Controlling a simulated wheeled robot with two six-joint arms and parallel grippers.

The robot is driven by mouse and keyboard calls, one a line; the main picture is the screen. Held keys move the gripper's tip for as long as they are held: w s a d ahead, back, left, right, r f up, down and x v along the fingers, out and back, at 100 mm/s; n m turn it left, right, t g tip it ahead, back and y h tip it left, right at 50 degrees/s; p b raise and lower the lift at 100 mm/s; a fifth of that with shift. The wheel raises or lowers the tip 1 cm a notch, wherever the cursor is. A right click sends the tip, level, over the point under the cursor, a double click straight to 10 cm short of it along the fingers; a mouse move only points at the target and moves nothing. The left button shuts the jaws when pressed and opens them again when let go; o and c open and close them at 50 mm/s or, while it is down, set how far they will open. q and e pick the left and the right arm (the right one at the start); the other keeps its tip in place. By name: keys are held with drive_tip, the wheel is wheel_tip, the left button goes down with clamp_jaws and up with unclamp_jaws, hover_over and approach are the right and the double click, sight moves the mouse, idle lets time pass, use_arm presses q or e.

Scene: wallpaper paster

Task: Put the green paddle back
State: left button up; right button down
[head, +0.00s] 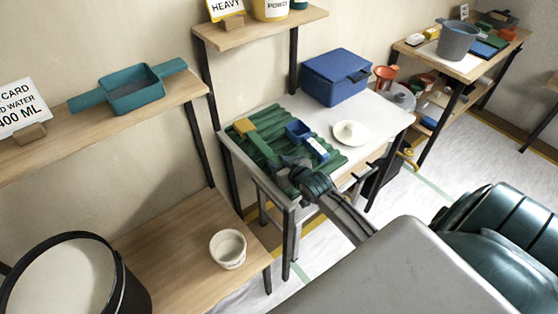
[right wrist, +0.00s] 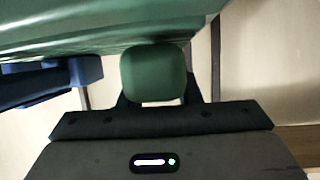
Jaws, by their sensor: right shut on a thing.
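The green paddle (head: 262,149) is a long green bar over the ridged green rack (head: 331,164) on the white-topped table. Its near end is at my right gripper (head: 284,166), which is shut on it. In the right wrist view the rounded green handle end of the paddle (right wrist: 153,73) sits between the dark fingers, with a broad green surface just above it. I cannot tell whether the paddle touches the rack. My left gripper is not in view.
A yellow block (head: 243,126) is by the paddle's far end. A blue scoop (head: 297,130) and a blue-and-white piece (head: 317,148) lie to its right. A blue box (head: 335,80) and a white dish (head: 350,133) stand on the table (head: 375,113).

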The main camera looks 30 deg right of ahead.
drive_tip(key=c, duration=1.1)
unclamp_jaws()
drive_tip(key=shift+f, duration=0.1)
drive_tip(key=shift+o, duration=0.2)
